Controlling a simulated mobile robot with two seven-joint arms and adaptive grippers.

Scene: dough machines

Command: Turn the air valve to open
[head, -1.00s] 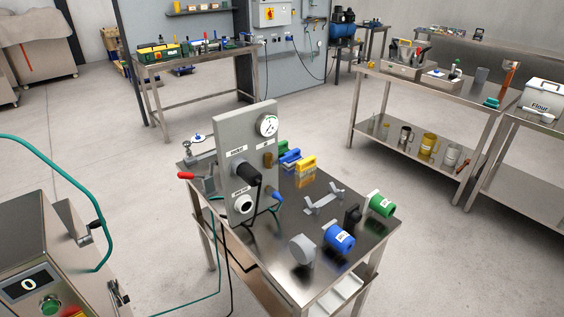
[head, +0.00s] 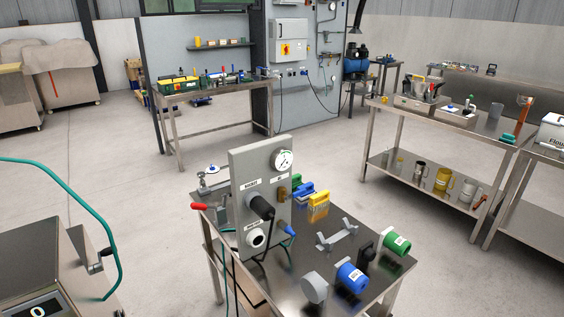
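No part clearly readable as the air valve stands out at this size. On the back wall, a grey panel carries small pipe fittings and a round gauge (head: 326,36), too small to make out. On the near steel cart (head: 333,262), a grey upright panel (head: 243,172) bears a white dial gauge (head: 283,160), a black cylinder (head: 262,207) and a white round port (head: 256,238). A red-tipped handle (head: 199,206) sticks out to the left of this panel. Neither of my grippers is in view.
A blue compressor-like machine (head: 356,66) stands on a small table at the back. A workbench (head: 215,86) with tools is at the back left, a steel shelf table (head: 440,122) at the right. A machine with a green hose (head: 72,262) fills the lower left. Floor between is clear.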

